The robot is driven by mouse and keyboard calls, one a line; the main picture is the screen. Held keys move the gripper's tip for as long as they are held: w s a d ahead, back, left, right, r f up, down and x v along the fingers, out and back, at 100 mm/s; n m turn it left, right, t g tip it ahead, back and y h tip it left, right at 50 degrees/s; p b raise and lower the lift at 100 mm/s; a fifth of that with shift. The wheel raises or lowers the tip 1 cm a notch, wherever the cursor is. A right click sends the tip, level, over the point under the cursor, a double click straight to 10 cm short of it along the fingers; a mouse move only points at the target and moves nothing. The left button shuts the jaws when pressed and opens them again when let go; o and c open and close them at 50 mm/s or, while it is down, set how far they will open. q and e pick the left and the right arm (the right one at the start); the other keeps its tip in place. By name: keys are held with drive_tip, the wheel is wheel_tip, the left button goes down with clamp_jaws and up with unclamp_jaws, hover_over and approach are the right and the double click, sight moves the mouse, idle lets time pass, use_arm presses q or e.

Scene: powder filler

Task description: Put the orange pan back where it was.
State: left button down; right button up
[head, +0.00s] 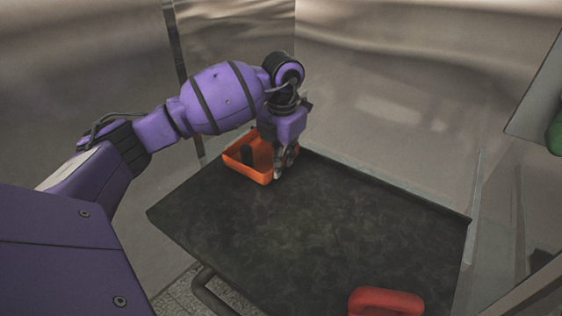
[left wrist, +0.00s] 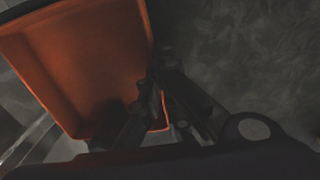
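The orange pan (head: 247,160) is an open, square-sided tray at the far left corner of the dark table (head: 300,225). In the left wrist view the pan (left wrist: 80,60) fills the upper left, with its inside showing. My left gripper (head: 282,170) is at the pan's right side. In the left wrist view its fingers (left wrist: 150,112) are on either side of the pan's wall, one inside and one outside, and look closed on it. Whether the pan rests on the table or is slightly raised is hard to tell. My right gripper is not in view.
A red-orange rounded object (head: 385,302) lies at the table's near right edge. The middle of the table is clear. Metal walls (head: 420,90) stand behind and to the left. A green item (head: 556,135) shows at the far right edge beside a pale panel.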

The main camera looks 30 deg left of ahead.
use_arm(q)
drive_tip(key=shift+f, duration=0.2)
drive_tip(key=c, duration=2.4)
unclamp_jaws()
drive_tip(key=shift+f, duration=0.1)
drive_tip(key=shift+c, duration=0.2)
drive_tip(key=o, duration=0.5)
drive_tip(key=shift+c, duration=0.2)
wheel_tip(320, 180, up, 12)
drive_tip(key=shift+d+r, duration=0.15)
drive_tip(key=shift+r, duration=0.05)
